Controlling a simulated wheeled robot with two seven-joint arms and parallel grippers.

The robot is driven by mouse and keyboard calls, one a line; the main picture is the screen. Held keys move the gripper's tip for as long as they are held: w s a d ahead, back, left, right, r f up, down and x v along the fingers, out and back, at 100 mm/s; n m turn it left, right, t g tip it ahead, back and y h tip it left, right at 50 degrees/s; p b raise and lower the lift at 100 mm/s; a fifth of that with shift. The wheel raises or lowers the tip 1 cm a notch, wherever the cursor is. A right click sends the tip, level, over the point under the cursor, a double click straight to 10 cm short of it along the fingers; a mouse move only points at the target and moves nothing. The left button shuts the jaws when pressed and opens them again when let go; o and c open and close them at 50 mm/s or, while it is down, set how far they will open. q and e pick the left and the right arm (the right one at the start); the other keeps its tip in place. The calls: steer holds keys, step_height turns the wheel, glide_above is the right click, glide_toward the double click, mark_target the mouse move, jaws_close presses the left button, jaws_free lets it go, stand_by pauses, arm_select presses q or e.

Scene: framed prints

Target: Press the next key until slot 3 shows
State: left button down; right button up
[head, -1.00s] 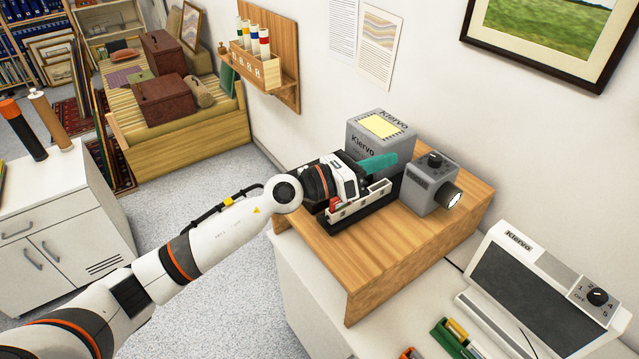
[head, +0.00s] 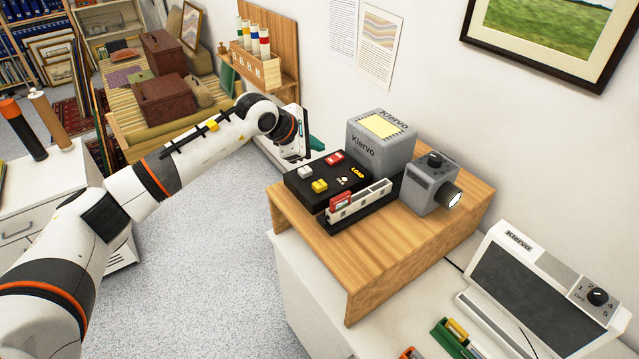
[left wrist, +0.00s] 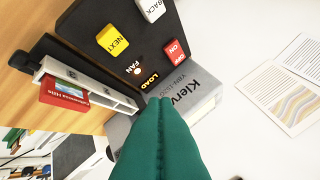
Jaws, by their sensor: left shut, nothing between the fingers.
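The black control panel (head: 312,188) sits on the wooden stand. The yellow NEXT key (head: 320,186) is on it, beside a white key (head: 304,172) and a red switch (head: 334,158). In the left wrist view I read NEXT on the yellow key (left wrist: 112,41), BACK on the white one and ON/OFF on the red switch. A white slotted tray (head: 370,197) lies along the panel with a red-framed slide (head: 341,201) at its near end. My left gripper (head: 318,145), with teal fingers, is shut and empty, beyond the panel and apart from the keys.
A grey Klervo box (head: 377,145) and a lensed unit (head: 430,184) stand beside the panel. A dark-faced Klervo device (head: 520,290) with a numbered dial is at right. The wall (head: 420,90) is close behind. Floor to the left is clear.

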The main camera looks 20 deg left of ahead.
arm_select(q)
steer(key=b, duration=0.4)
glide_above(316, 186)
step_height(316, 186, down, 8)
steer(key=shift+r, duration=0.1)
steer(key=shift+f+b, duration=0.3)
steer(key=shift+f, duration=0.3)
steer(key=shift+r, duration=0.1)
stand_by(0.6)
stand_by(0.9)
steer(key=shift+f+b, duration=0.45)
steer(key=shift+b, duration=0.1)
